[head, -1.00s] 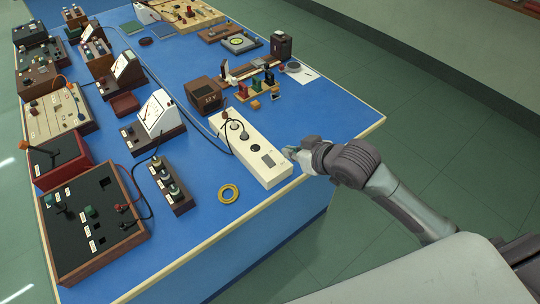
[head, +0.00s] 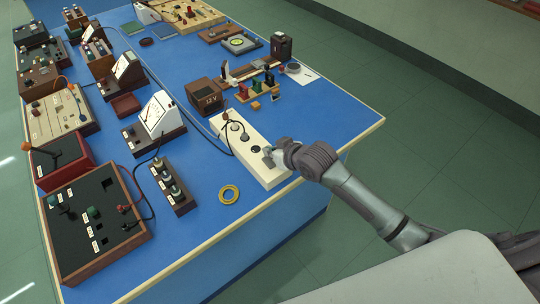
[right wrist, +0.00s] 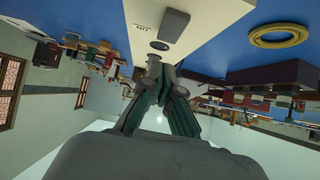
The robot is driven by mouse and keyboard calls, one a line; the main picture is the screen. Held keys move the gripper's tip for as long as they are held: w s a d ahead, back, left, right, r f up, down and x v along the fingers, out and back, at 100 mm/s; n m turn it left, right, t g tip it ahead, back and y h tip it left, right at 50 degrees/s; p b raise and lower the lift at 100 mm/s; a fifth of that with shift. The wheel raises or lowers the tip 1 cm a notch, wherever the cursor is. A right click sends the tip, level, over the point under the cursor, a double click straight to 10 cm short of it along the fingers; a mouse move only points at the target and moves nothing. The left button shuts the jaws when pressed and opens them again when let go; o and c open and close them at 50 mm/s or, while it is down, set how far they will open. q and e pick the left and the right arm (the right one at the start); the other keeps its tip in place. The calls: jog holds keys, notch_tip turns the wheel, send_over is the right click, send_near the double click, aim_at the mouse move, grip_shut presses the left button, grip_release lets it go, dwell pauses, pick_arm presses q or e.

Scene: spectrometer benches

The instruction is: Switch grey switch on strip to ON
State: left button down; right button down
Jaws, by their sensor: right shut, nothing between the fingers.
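The white power strip (head: 235,138) lies on the blue bench near its front right edge, with plugs in its far sockets and one dark empty socket (head: 256,149). My right gripper (head: 268,155) is shut and empty over the strip's near end and hides the grey switch in the head view. In the right wrist view the strip (right wrist: 195,30) shows upside down, with the small grey switch (right wrist: 160,45) just beyond the shut fingertips (right wrist: 157,65). A label lies beside the switch. I cannot tell the switch's position or whether the fingers touch it. My left gripper is out of view.
A yellow ring (head: 229,194) lies left of the strip. A brown box (head: 207,95) stands behind it, and a dark box with several knobs (head: 172,187) stands to the left. A dark cable loops over the strip's far end. Bare blue bench surrounds the near end.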

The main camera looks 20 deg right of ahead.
aim_at(270, 163)
jog(key=shift+f, duration=1.5)
jog(key=shift+w+r+p, duration=0.15)
jog(key=shift+p, duration=0.7)
jog(key=shift+f+g+b, duration=0.3)
jog(key=shift+w+a+r, duration=0.2)
jog(key=shift+w+a, duration=0.1)
jog(key=shift+w, duration=0.45)
